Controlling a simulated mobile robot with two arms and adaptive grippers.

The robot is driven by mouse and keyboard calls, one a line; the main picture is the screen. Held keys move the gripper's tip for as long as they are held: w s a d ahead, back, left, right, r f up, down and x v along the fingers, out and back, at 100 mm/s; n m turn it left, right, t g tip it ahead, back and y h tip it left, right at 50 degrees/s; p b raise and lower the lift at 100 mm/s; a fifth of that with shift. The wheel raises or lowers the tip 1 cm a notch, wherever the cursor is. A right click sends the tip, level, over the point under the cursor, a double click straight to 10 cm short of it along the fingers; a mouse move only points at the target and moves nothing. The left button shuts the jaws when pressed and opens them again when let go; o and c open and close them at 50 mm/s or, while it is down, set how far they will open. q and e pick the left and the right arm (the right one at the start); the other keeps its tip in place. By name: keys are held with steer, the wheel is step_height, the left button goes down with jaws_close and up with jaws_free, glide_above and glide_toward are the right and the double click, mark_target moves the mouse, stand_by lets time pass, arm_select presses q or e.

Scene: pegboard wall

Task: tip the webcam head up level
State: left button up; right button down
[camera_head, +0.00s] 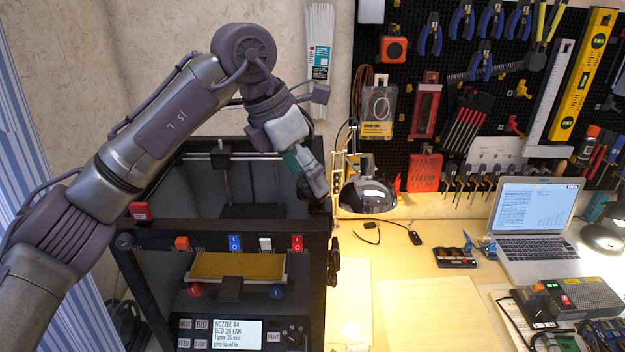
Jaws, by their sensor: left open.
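My left arm comes in from the left and reaches over the 3D printer. My left gripper (318,186) points down at the printer's upper right edge, just left of the desk lamp. Its fingers are seen nearly edge-on, so the gap between them barely shows, and I see nothing held. I cannot make out the webcam head clearly. A small dark shape (303,188) sits right by the fingers, partly covered by them, and may be part of it. Its tilt and any contact with the fingers cannot be told. My right gripper is not in view.
The black 3D printer (222,318) has a screen, buttons and a tan plate. A lamp with a shiny dark shade (368,192) stands close right of my gripper. A laptop (535,245) and a grey power box (575,298) are further right. A pegboard of tools (455,75) hangs behind.

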arm_select(q)
steer(key=shift+d+f, duration=0.3)
steer(key=shift+f, duration=0.25)
steer(key=shift+d+f, duration=0.15)
steer(key=shift+f, duration=0.2)
steer(key=shift+d+f, duration=0.1)
steer(key=shift+f, duration=0.15)
steer(key=shift+w+f, duration=0.1)
steer(key=shift+f, duration=0.1)
steer(key=shift+c, duration=0.2)
steer(key=c, duration=1.1)
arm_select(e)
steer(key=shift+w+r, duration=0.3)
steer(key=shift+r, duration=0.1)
